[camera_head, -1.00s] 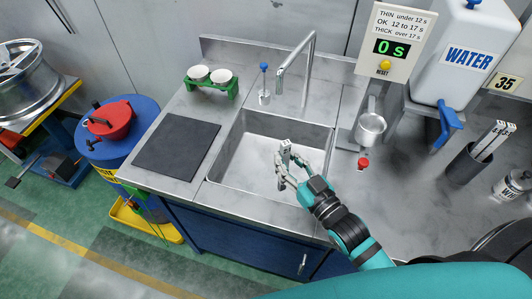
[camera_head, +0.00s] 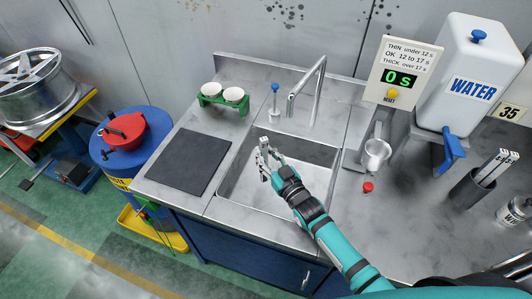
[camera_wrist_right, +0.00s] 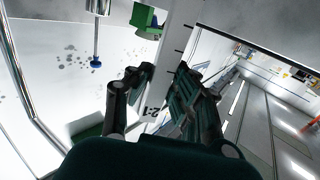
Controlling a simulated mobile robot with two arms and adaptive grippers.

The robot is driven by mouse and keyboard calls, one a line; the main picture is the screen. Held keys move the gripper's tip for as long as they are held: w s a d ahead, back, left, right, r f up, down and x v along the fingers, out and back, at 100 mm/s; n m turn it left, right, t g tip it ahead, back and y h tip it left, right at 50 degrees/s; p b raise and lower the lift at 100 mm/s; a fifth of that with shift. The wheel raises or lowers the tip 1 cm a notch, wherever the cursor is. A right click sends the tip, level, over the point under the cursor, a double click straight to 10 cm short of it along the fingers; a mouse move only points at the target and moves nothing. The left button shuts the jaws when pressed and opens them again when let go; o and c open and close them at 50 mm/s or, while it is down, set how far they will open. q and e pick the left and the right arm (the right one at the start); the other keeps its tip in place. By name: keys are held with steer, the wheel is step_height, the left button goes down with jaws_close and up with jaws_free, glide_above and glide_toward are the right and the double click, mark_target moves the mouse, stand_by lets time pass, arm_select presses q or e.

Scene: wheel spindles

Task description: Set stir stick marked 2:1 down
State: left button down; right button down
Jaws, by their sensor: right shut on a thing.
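My right gripper (camera_head: 265,163) is over the left part of the sink basin, shut on a pale stir stick. In the head view only a short light end of the stick (camera_head: 264,142) shows above the fingers. In the right wrist view the stick (camera_wrist_right: 176,45) is a flat white strip with dark tick marks and the print 2:1, between the two dark fingers (camera_wrist_right: 160,90). Its far end runs out of the top of that picture. My left gripper is not in view.
A dark mat (camera_head: 188,162) lies on the counter left of the sink (camera_head: 309,151). A green rack (camera_head: 224,106) with two white cups stands behind it. The faucet (camera_head: 308,88) rises behind the basin. A dark holder (camera_head: 469,188) with several sticks stands at right.

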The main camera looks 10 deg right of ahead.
steer(key=shift+f, duration=0.1)
steer(key=shift+f+b, duration=0.55)
steer(key=shift+f, duration=0.05)
steer(key=c, duration=1.2)
jaws_free()
